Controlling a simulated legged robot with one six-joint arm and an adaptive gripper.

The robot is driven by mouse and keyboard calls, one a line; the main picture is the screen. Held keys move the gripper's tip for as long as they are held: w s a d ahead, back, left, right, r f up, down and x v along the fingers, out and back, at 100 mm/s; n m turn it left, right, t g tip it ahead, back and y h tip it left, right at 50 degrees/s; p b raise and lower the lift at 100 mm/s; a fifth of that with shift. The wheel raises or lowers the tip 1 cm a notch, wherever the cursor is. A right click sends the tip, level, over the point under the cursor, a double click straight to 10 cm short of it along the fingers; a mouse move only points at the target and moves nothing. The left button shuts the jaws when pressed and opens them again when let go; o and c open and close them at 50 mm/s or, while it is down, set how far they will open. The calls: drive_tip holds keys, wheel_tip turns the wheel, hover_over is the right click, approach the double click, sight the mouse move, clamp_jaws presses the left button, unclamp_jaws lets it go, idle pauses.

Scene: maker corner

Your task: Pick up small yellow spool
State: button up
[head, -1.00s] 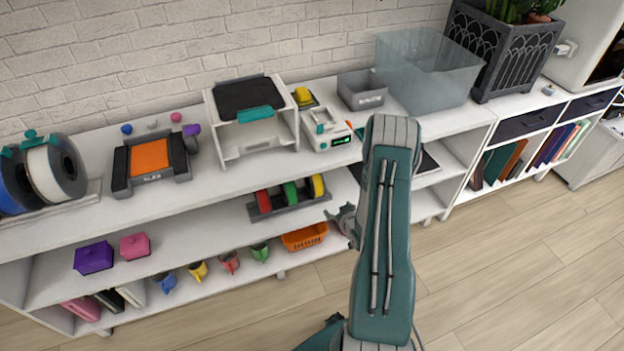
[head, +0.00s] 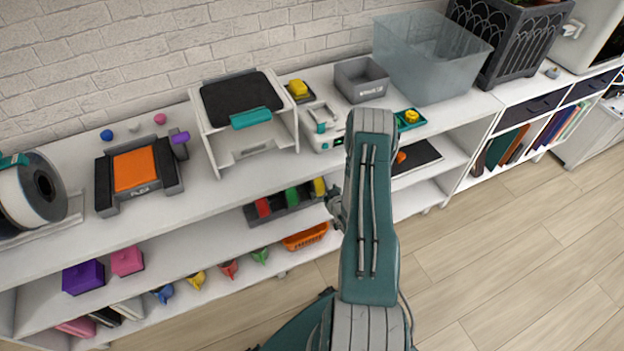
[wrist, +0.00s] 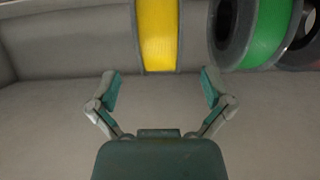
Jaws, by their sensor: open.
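The small yellow spool (head: 319,187) stands upright at the right end of a dark rack on the middle shelf, beside a green and a red spool. In the wrist view the yellow spool (wrist: 157,35) is at the top centre, its near edge just past the fingertips and lined up between them. My gripper (wrist: 159,76) is open with nothing between its fingers. In the head view only part of my gripper (head: 334,205) shows, close to the rack's right end; my arm hides the rest.
The green spool (wrist: 266,35) is close on the right in the wrist view. The rack (head: 284,214) sits under the shelf's white top (head: 222,190), which is overhead. An orange basket (head: 305,237) is below. The floor (head: 480,270) at right is clear.

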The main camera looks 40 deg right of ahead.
sight(315, 180)
drive_tip(key=x, duration=0.7)
drive_tip(key=shift+w+d+r, duration=0.2)
drive_tip(key=shift+w, duration=0.05)
drive_tip(key=c, duration=1.1)
